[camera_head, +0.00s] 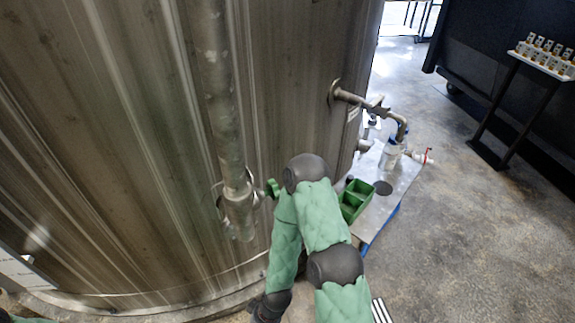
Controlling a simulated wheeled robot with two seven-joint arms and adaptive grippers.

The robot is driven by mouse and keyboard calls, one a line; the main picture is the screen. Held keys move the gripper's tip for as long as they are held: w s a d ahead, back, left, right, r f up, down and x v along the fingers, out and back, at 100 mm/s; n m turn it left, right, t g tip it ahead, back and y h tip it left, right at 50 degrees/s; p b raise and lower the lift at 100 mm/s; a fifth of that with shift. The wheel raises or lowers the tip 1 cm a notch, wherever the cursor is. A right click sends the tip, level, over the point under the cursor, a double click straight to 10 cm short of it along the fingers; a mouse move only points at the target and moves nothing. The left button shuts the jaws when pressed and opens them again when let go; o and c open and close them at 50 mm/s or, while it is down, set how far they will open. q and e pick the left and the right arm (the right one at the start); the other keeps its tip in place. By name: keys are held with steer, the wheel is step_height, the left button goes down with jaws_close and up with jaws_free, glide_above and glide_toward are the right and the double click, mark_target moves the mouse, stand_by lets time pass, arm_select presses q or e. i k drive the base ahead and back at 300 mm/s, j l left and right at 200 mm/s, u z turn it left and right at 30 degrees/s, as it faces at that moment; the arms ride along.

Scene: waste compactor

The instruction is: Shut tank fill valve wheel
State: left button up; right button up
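A vertical metal pipe (222,100) runs down the front of the large metal tank (110,120) and ends in a valve-like fitting (238,200). A small green part (271,187), possibly the edge of the valve wheel, shows at the fitting's right side; my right arm's green sleeve hides what lies beyond it. My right arm comes in from the bottom, bends at the dark joint beside the fitting and folds back down. Its dark end (268,306) is low at the tank's base, and its fingers cannot be made out. Only a sliver of my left arm shows at the bottom left corner.
A stand with small bottles (545,60) is at the far right. The concrete floor (470,240) at right is open.

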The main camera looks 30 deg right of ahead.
mark_target(272, 190)
steer(key=l+u, duration=0.1)
steer(key=l, duration=0.6)
steer(key=k+l+u, duration=0.15)
steer(key=l, duration=0.55)
steer(key=l+u, duration=0.1)
steer(key=l, duration=0.55)
steer(key=k, duration=0.35)
